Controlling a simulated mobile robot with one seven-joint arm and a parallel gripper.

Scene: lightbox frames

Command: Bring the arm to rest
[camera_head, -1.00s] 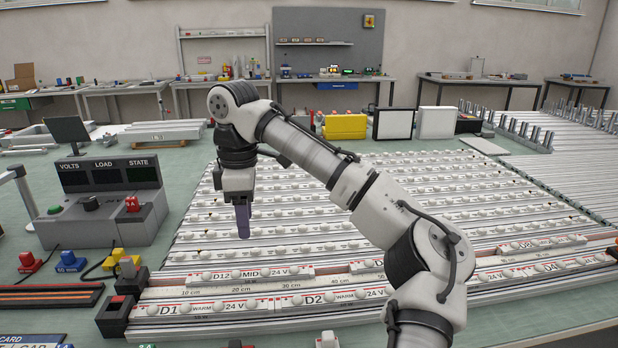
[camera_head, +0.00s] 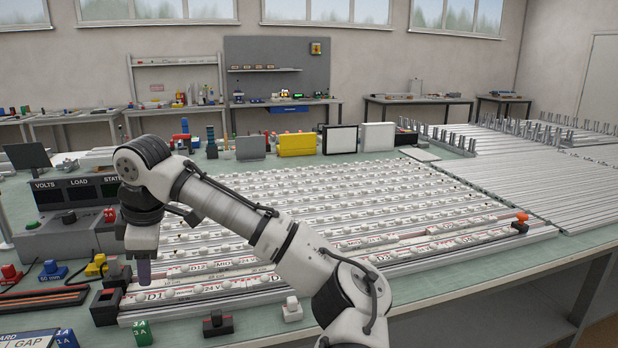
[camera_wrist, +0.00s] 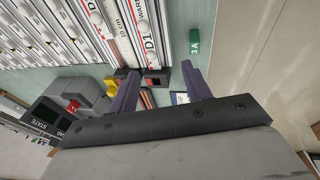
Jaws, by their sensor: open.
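My gripper (camera_head: 143,272) hangs pointing down over the left front end of the LED strip rows, near the strip marked D1 (camera_head: 155,296). In the wrist view my gripper (camera_wrist: 158,85) shows two purple fingers spread apart with nothing between them. The D1 strip end and its dark end block (camera_wrist: 157,77) show beyond the fingertips. I cannot tell the exact height above the bench. My arm reaches from the lower middle up to the left, bent at the elbow.
A power box marked VOLTS, LOAD, STATE (camera_head: 70,225) stands left of my gripper. A green 3A block (camera_head: 141,333), a dark red-topped block (camera_head: 217,324) and a white block (camera_head: 292,310) stand along the front. Metal rails (camera_head: 560,170) cover the right side.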

